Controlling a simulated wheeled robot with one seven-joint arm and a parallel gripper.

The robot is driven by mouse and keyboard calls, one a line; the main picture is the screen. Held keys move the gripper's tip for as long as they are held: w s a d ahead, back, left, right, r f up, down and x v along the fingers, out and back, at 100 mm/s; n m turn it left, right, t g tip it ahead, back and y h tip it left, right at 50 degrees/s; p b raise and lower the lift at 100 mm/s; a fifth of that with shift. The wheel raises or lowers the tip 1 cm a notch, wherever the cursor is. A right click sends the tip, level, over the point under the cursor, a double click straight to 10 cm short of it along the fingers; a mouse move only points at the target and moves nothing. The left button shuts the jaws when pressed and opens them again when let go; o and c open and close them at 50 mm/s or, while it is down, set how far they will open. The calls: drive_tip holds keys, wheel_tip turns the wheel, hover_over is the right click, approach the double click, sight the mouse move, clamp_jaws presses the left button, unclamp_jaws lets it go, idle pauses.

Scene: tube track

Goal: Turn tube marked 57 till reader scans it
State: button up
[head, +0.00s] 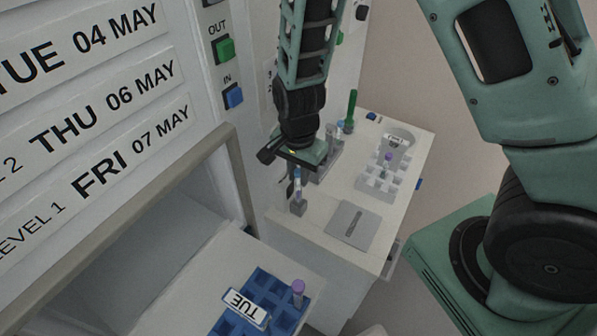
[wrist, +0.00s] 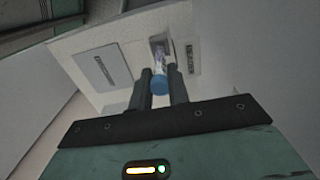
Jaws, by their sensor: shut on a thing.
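A tube with a blue cap (wrist: 159,84) is between the two fingers of my gripper (wrist: 160,92) in the wrist view. My gripper is shut on it. In the head view my gripper (head: 296,168) points down over the white counter, and the tube (head: 297,182) hangs upright below it. Its lower end is at a small grey block (head: 298,206); I cannot tell whether it sits in it. The tube's marking is too small to read. I cannot tell for sure which thing is the reader.
A pale rack (head: 376,187) holds a purple-capped tube (head: 387,158). A flat grey plate (head: 350,224) lies on the counter. A blue rack (head: 258,290) marked TUE holds another purple-capped tube (head: 298,288). A wall panel has a green OUT button (head: 224,49) and blue IN button (head: 233,96).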

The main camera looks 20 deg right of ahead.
drive_tip(key=shift+f, duration=0.15)
drive_tip(key=shift+f+b, duration=0.3)
drive_tip(key=shift+f, duration=0.1)
drive_tip(key=shift+f, duration=0.4)
drive_tip(key=shift+f+b, duration=0.3)
drive_tip(key=shift+b, duration=0.15)
drive_tip(key=o, duration=0.9)
drive_tip(key=shift+w+r, duration=0.1)
drive_tip(key=shift+w, duration=0.05)
